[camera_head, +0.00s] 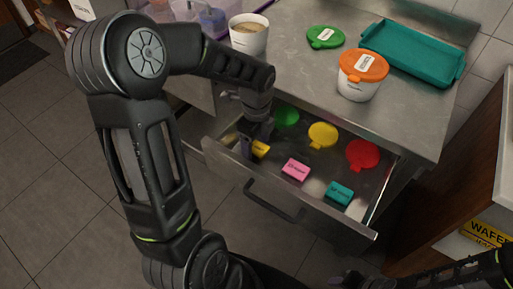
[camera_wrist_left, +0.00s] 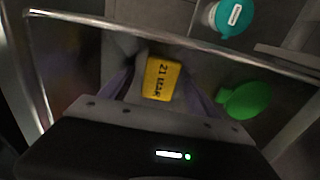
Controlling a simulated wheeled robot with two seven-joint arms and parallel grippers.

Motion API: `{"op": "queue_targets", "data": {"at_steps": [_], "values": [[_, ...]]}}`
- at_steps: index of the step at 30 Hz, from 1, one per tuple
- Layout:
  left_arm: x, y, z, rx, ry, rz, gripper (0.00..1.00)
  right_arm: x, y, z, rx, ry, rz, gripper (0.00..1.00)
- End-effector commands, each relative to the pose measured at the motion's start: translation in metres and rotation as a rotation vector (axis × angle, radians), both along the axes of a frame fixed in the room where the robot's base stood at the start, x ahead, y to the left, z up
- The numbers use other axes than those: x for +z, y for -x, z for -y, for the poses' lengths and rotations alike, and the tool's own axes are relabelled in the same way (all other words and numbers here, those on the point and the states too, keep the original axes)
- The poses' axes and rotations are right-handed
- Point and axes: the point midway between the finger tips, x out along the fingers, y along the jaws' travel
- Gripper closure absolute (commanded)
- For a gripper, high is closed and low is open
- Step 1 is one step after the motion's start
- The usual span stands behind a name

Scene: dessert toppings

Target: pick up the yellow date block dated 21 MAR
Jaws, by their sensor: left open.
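The yellow date block (camera_head: 261,149) lies in the open drawer (camera_head: 310,205), at its left end. In the left wrist view the block (camera_wrist_left: 161,79) reads 21 MAR. My left gripper (camera_head: 252,145) reaches down into the drawer over the block. In the wrist view its two fingers stand on either side of the block, open, with a gap to the block visible on the right. Part of the block is hidden by the gripper in the head view. My right gripper is not clearly visible; only a dark part of my right arm shows at the lower right.
The drawer also holds a pink block (camera_head: 296,169), a teal block (camera_head: 339,193), and green (camera_head: 286,116), yellow (camera_head: 322,134) and red (camera_head: 362,154) lids. On the counter above stand a white tub with an orange lid (camera_head: 362,73), an open tub (camera_head: 249,35) and a teal tray (camera_head: 412,55).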

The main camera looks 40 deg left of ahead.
Motion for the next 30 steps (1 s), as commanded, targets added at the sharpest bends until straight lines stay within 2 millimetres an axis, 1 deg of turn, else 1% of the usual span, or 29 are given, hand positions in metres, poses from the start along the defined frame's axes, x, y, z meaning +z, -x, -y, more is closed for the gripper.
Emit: {"op": "queue_targets", "data": {"at_steps": [2, 26, 30], "values": [[0.0001, 0.0, 0.0, 0.0, 0.0, 0.0, 0.29, 0.0, 0.0, 0.0, 0.0, 0.0, 0.0, 0.64], [0.0001, 0.0, 0.0, 0.0, 0.0, 0.0, 0.95, 0.0, 0.0, 0.0, 0.0, 0.0, 0.0, 0.64], [0.0002, 0.0, 0.0, 0.0, 0.0, 0.0, 0.95, 0.0, 0.0, 0.0, 0.0, 0.0, 0.0, 0.64]]}}
